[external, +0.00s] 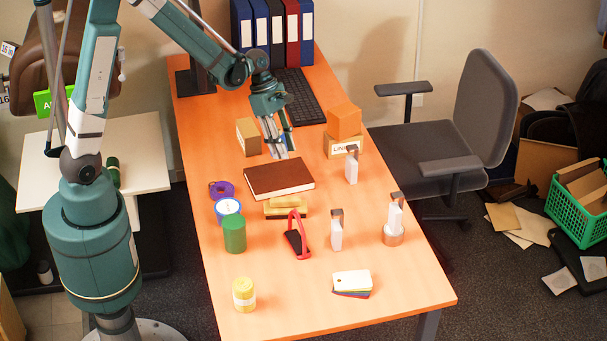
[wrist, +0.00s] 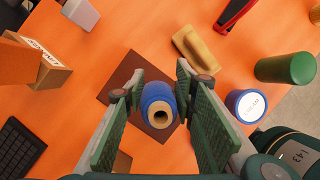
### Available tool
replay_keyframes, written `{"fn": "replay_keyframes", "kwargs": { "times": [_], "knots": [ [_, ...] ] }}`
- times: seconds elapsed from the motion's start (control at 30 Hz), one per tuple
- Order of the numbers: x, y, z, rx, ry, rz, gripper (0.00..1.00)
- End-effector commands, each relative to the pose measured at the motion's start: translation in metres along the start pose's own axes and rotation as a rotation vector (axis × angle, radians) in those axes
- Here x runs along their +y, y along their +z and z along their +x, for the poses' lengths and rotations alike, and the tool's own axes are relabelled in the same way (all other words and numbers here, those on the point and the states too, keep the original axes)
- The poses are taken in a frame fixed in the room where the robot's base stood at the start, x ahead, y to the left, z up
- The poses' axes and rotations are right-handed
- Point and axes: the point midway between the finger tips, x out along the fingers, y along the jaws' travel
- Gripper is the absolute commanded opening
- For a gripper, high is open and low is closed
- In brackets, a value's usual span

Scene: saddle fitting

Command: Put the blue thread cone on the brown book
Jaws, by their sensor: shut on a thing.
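The blue thread cone (wrist: 153,92) is between the two fingers of my gripper (wrist: 162,86) in the wrist view, with its pale hollow end facing the camera. My gripper (external: 280,150) is shut on it; in the external view the fingers hide most of the cone, with only a bit of blue showing. The brown book (external: 278,180) lies flat on the orange table, just in front of the gripper in the external view. In the wrist view the brown book (wrist: 120,80) shows behind the cone, partly covered by the fingers. A gap between cone and book cannot be measured.
A yellow-tan block (external: 285,208) sits at the book's front edge. Boxes (external: 343,145) stand behind right, a white clamp-like item (external: 351,167) nearer. The book's top looks clear.

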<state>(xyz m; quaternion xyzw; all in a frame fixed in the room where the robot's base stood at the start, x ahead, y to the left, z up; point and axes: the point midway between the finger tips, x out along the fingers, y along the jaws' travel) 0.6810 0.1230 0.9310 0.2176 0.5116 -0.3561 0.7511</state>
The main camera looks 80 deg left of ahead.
Motion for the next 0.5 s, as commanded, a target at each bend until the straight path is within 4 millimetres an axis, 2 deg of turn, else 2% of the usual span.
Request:
{"fn": "replay_keyframes", "kwargs": {
  "times": [0.2,0.5],
  "knots": [
    [0.018,-0.015,-0.008,-0.001,0.012,-0.034,0.14],
    [0.021,-0.018,-0.009,-0.001,0.014,-0.040,0.14]
  ]
}}
